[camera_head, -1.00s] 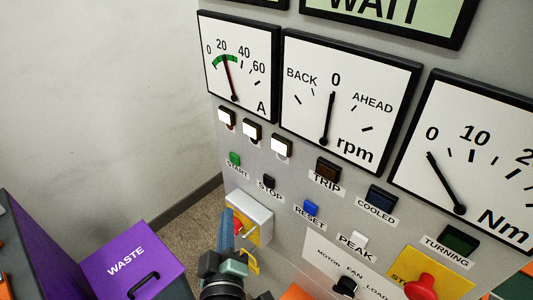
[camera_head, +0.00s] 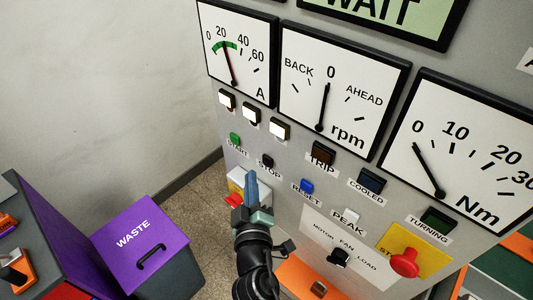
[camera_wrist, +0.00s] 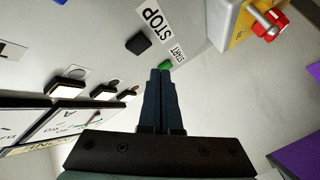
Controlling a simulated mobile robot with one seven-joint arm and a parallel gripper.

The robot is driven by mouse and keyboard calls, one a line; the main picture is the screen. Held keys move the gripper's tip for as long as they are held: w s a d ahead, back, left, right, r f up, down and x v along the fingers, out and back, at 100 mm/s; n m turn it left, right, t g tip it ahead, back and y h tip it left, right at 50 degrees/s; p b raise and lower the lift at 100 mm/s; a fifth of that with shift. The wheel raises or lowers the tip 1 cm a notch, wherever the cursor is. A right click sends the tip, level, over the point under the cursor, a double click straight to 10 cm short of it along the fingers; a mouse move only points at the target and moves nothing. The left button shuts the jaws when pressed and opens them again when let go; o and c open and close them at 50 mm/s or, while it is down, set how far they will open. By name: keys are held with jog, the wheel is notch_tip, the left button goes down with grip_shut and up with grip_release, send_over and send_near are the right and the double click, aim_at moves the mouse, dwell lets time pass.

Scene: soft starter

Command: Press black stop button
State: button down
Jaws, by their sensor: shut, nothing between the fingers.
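The black stop button (camera_head: 267,160) sits on the grey panel above its STOP label, right of the green start button (camera_head: 235,138). In the wrist view the stop button (camera_wrist: 139,43) is up and left of my fingertips, and the start button (camera_wrist: 166,66) shows just beyond them. My gripper (camera_head: 249,173) is shut and empty, with its blue fingers pointing up, just below and left of the stop button in the head view. It also shows in the wrist view (camera_wrist: 160,72). I cannot tell the exact gap to the panel.
A yellow and grey switch box with a red handle (camera_head: 234,199) is close to my gripper's left. A blue reset button (camera_head: 307,186) and a red mushroom button (camera_head: 404,262) are to the right. A purple waste bin (camera_head: 140,240) stands at lower left.

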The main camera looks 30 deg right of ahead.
aim_at(262, 160)
jog(key=shift+w+d+p, duration=0.25)
jog(key=shift+d, duration=0.35)
jog(key=shift+w+d+p, duration=0.2)
jog(key=shift+d, duration=0.35)
jog(key=shift+d, duration=0.1)
dwell(1.2)
jog(key=shift+w+d, duration=0.15)
jog(key=shift+d, duration=0.15)
jog(key=shift+w+d+p, duration=0.1)
jog(key=shift+d+p, duration=0.35)
jog(key=shift+p, duration=0.1)
dwell(0.4)
jog(key=shift+a, duration=0.1)
jog(key=shift+s+a+b, duration=0.25)
jog(key=shift+a+b, duration=0.45)
jog(key=shift+a, duration=0.05)
jog(key=shift+f, duration=0.1)
